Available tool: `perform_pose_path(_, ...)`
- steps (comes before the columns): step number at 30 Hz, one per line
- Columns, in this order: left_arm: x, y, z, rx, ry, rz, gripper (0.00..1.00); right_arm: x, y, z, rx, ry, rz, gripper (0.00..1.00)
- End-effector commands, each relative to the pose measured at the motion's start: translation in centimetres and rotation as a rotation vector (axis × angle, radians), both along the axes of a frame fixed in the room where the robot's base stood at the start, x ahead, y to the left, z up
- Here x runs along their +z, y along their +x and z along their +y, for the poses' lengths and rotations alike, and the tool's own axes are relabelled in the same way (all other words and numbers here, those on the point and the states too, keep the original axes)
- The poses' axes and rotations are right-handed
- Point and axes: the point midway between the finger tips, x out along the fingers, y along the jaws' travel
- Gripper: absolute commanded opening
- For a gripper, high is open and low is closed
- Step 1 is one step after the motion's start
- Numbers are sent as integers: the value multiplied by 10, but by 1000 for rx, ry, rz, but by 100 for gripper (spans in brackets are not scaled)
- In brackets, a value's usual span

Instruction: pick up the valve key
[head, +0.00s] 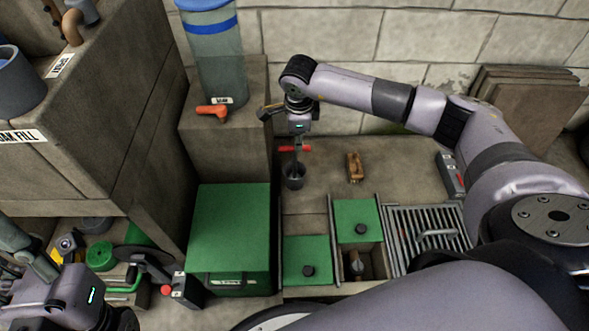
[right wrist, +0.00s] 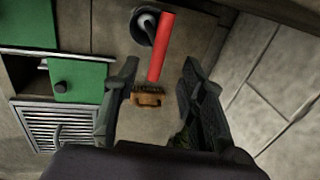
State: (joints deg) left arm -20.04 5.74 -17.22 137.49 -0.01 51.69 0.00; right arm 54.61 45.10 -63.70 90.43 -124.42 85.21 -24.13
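The valve key appears to be the tool with a red crossbar (head: 295,149), standing upright in a dark grey cup (head: 294,183) on the ledge. In the right wrist view the red bar (right wrist: 161,47) runs from above the cup (right wrist: 143,27) to between my fingertips. My right gripper (right wrist: 158,75) is open around the near end of the bar, with gaps on both sides. In the head view my right gripper (head: 298,140) is directly above the cup. My left arm is at the lower left; its gripper is dark and partly cut off by the frame edge.
A wooden brush (head: 355,167) lies right of the cup. Green covers (head: 307,262) and a metal grate (head: 428,236) lie in front. A clear blue-banded cylinder (head: 215,60) and an orange handle (head: 212,111) are on the block to the left. A stone wall stands behind.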

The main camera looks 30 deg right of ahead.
Motion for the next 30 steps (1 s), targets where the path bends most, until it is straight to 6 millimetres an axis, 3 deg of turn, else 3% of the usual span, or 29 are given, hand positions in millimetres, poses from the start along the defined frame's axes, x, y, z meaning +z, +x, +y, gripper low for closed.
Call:
perform_pose_path(7,-11,2,-1,1,3,-15,40,-28,2,-1,-1,2,1,38)
perform_pose_path(13,1,6,-2,4,6,-72,40,-52,7,-3,0,1,0,38)
perform_pose_path(23,5,7,-3,5,8,-77,40,-55,8,-4,0,1,0,37)
perform_pose_path(30,5,7,-3,5,8,-77,40,-55,8,-4,0,1,0,21)
